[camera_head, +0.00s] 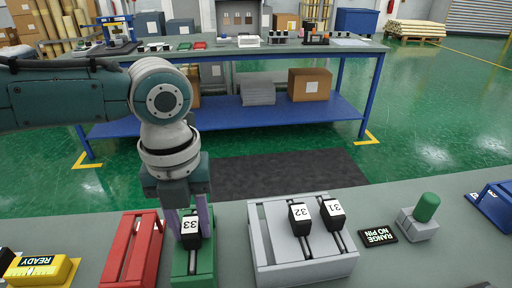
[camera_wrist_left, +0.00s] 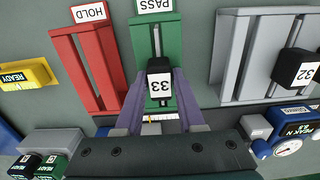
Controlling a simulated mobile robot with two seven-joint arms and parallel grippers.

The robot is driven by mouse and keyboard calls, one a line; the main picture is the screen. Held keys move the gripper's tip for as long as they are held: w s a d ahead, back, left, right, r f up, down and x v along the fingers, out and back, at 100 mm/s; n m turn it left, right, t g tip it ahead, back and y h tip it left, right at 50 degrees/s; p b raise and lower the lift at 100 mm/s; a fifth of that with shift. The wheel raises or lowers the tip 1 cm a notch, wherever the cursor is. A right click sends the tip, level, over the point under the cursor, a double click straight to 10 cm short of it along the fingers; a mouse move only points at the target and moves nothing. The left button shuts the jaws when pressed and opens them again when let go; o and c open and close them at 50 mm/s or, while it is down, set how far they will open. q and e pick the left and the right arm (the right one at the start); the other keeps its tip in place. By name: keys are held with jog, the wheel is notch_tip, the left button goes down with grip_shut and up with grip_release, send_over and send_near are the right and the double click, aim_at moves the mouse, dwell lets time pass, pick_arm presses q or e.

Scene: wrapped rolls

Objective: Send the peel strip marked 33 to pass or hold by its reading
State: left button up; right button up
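The peel strip marked 33 (camera_head: 191,231) is a black block with a white label, upright over the slot of the green tray (camera_head: 206,266). The wrist view shows strip 33 (camera_wrist_left: 160,86) and the tray's PASS sign (camera_wrist_left: 155,6). My left gripper (camera_head: 191,218) points down with its purple fingers against both sides of the strip, shut on it. A white scale with an orange mark toward its left end (camera_wrist_left: 160,118) shows beside the strip; its figures are too small to read. The red tray (camera_head: 112,262), signed HOLD (camera_wrist_left: 89,12), is empty. My right gripper is not in view.
A grey tray (camera_head: 265,250) holds strips 32 (camera_head: 300,217) and 31 (camera_head: 333,212). A yellow READY block (camera_head: 38,268) stands left. A NO PIN RANGE plate (camera_head: 378,236) and a green-knobbed block (camera_head: 425,208) stand right. A blue-framed bench (camera_head: 345,90) stands behind.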

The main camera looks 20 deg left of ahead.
pick_arm(q)
jog(key=o, duration=0.4)
jog(key=shift+r, duration=0.1)
notch_tip(320, 180, up, 10)
jog(key=shift+f+p, duration=0.1)
jog(key=shift+p, duration=0.3)
